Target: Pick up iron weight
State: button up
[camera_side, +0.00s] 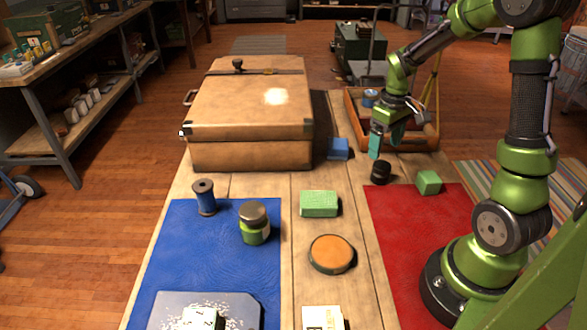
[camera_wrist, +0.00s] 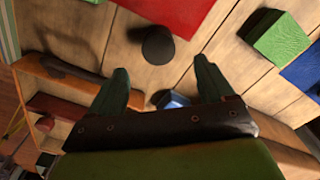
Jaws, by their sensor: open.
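The iron weight looks like a small dark, round, black piece (camera_side: 380,172). It stands on the bare wooden planks just beyond the far edge of the red mat. In the wrist view the dark weight (camera_wrist: 158,46) lies beyond the fingertips, roughly centred between them. My gripper (camera_side: 386,150) is open and empty, with its teal fingers pointing down, above and close to the weight in the side view. In the wrist view my gripper's two fingers (camera_wrist: 162,70) are spread wide apart. No contact with the weight shows.
A green cube (camera_side: 429,182) sits right of the weight. A blue block (camera_side: 338,149) is left, beside the large tan case (camera_side: 250,115). A wooden tray (camera_side: 431,140) lies behind my gripper. A green block (camera_side: 319,203) and an orange-topped disc (camera_side: 332,254) are nearer.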

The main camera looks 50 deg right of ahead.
aim_at(382, 165)
notch_tip(382, 165, down, 9)
jog(key=shift+s+f, duration=0.1)
dwell(0.4)
jog(key=shift+c, duration=0.3)
grip_shut()
